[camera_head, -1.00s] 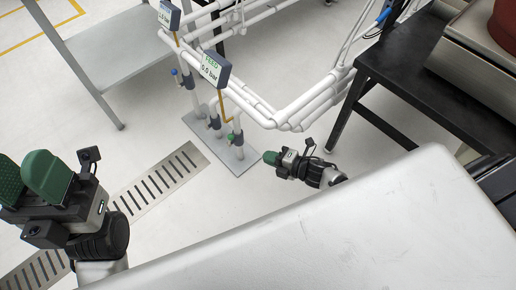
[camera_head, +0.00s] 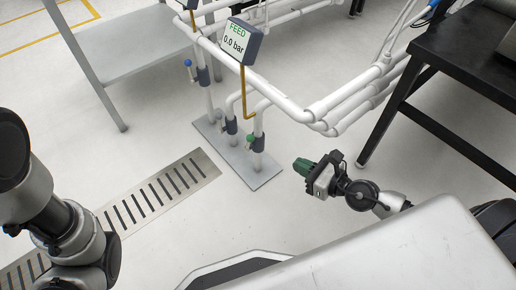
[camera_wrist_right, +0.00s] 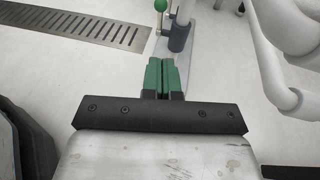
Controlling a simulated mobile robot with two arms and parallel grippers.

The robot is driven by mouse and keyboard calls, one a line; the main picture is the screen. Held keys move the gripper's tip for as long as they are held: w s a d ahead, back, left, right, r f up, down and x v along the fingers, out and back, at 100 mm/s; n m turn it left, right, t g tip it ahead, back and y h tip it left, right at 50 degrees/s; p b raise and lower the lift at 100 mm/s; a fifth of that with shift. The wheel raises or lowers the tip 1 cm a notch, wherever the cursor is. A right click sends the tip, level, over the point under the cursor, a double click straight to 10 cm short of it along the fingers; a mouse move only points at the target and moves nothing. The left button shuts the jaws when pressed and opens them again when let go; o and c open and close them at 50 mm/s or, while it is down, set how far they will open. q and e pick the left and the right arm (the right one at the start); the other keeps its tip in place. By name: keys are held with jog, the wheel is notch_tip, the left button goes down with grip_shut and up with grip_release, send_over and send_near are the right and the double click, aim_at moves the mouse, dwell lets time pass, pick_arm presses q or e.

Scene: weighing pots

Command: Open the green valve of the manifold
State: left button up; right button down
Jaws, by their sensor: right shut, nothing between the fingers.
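The manifold's white pipes (camera_head: 285,103) rise from a grey floor plate (camera_head: 262,179). The green valve (camera_head: 251,138) has a round green knob on the nearest upright pipe. In the right wrist view its green knob (camera_wrist_right: 160,5) shows at the top edge, beyond the fingertips. My right gripper (camera_head: 301,166) is shut and empty, to the right of the valve and apart from it. Its green fingers (camera_wrist_right: 161,68) lie together in the wrist view. My left arm shows at the left edge, but its gripper is not seen.
A display (camera_head: 240,41) above the pipes reads FEED 0.0 bar. A blue-knobbed valve (camera_head: 188,64) stands farther back. A black table (camera_head: 470,60) is at the right, a grey table (camera_head: 130,45) at the back left. A floor grate (camera_head: 160,191) lies left of the plate.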

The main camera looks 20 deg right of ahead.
send_near(249, 144)
jog(key=w+a, duration=0.3)
jog(key=w, duration=0.2)
jog(key=shift+d+r, duration=0.15)
jog(key=shift+d, duration=0.05)
